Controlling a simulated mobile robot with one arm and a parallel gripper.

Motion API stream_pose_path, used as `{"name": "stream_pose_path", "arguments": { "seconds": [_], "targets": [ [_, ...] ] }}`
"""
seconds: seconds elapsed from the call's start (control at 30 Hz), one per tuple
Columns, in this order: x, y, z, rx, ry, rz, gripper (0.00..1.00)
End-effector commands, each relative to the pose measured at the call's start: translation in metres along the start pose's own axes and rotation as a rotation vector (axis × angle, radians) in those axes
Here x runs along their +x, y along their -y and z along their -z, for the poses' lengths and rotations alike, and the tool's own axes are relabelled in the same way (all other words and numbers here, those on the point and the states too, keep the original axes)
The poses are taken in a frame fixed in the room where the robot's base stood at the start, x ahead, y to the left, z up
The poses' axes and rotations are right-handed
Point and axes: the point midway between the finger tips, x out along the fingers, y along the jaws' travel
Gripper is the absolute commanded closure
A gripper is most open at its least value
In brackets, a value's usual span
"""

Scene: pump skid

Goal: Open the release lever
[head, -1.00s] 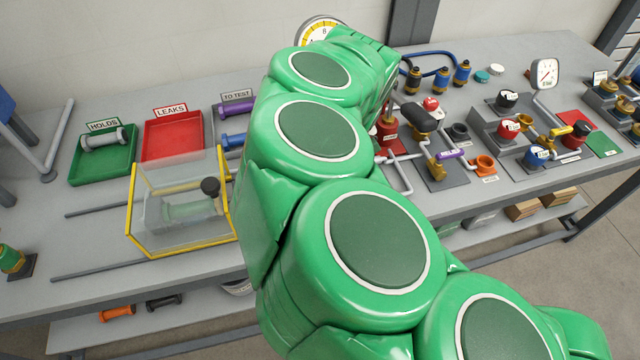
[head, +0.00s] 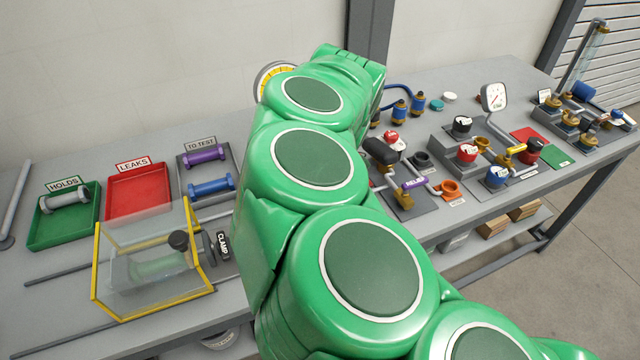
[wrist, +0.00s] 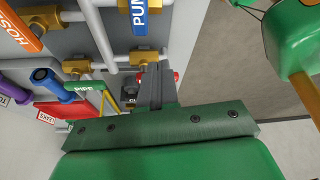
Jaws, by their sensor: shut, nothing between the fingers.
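In the head view a small purple handle (head: 414,184), whose label appears to read RELEASE, sits on brass fittings just right of my arm. It lies flat, slanting slightly up to the right. I do not make it out in the wrist view. My gripper (wrist: 155,85) shows in the wrist view with its dark fingers together and nothing between them. Small red parts show on both sides of the fingers. In the head view my green arm hides the gripper, so its distance from the purple handle cannot be told.
In the head view a yellow-edged clear guard (head: 150,265) stands left of my arm. An orange fitting (head: 449,188) is beside the purple handle.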

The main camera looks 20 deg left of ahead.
Motion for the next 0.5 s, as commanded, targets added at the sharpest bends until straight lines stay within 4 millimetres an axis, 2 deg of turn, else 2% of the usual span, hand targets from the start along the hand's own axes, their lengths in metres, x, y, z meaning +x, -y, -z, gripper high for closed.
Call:
{"name": "stream_pose_path", "arguments": {
  "seconds": [0.5],
  "targets": [
    [-0.051,0.003,0.000,0.001,0.000,0.000,1.00]
  ]
}}
